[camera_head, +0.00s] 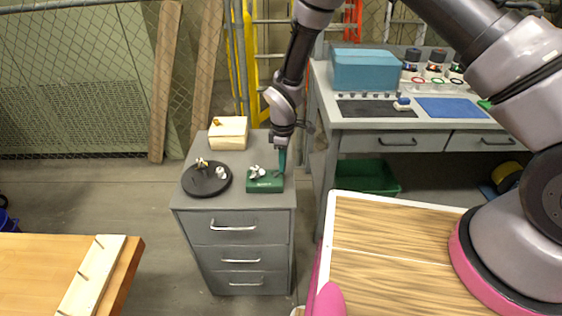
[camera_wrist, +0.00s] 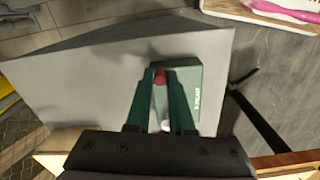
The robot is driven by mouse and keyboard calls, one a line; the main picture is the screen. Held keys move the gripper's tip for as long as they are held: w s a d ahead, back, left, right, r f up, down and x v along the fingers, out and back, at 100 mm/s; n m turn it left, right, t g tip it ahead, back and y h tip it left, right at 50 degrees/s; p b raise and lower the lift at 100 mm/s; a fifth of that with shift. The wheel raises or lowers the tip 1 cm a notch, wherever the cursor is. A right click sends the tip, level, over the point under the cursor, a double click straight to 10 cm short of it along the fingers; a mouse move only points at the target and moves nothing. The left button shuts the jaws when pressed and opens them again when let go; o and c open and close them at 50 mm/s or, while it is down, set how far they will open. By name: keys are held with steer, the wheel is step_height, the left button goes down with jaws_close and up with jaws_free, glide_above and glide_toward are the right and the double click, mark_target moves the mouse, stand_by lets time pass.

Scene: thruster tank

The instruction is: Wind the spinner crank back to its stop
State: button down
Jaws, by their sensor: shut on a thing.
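The green spinner box (camera_head: 262,186) stands on top of the grey drawer cabinet, near its front right edge. A silver spinner piece (camera_head: 256,172) sits on its top left. My gripper (camera_head: 280,174) comes down from above at the right end of the box. In the wrist view the green box (camera_wrist: 190,72) lies under and beside my gripper's green fingers (camera_wrist: 161,78). The fingers are shut on a red crank knob (camera_wrist: 160,75) at their tips. The crank arm below the knob is mostly hidden by the fingers. I cannot tell the crank's angle or where its stop is.
On the same cabinet (camera_head: 234,229), a round black tray (camera_head: 207,190) with small silver parts is left of the box. A pale wooden box (camera_head: 228,133) stands behind. A grey workbench (camera_head: 440,118) with a blue case (camera_head: 364,70) is at the right.

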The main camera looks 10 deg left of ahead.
mark_target(275, 183)
steer(key=m, duration=0.3)
steer(key=shift+s+d+m, duration=0.25)
steer(key=shift+s+m, duration=0.05)
steer(key=shift+s, duration=0.1)
steer(key=m, duration=0.3)
steer(key=shift+s+d+m, duration=0.15)
steer(key=shift+s+m, duration=0.15)
steer(key=shift+s, duration=0.1)
steer(key=m, duration=0.2)
steer(key=s+m, duration=0.1)
steer(key=shift+m, duration=0.4)
steer(key=m, duration=0.2)
steer(key=shift+s+m, duration=0.3)
steer(key=shift+s, duration=0.05)
steer(key=m, duration=0.3)
steer(key=s+a+m, duration=0.1)
steer(key=m, duration=0.1)
steer(key=shift+s+m, duration=0.1)
steer(key=shift+m, duration=0.2)
steer(key=m, duration=0.1)
steer(key=a+m, duration=0.1)
steer(key=m, duration=0.3)
steer(key=shift+s+a, duration=0.15)
steer(key=shift+s, duration=0.15)
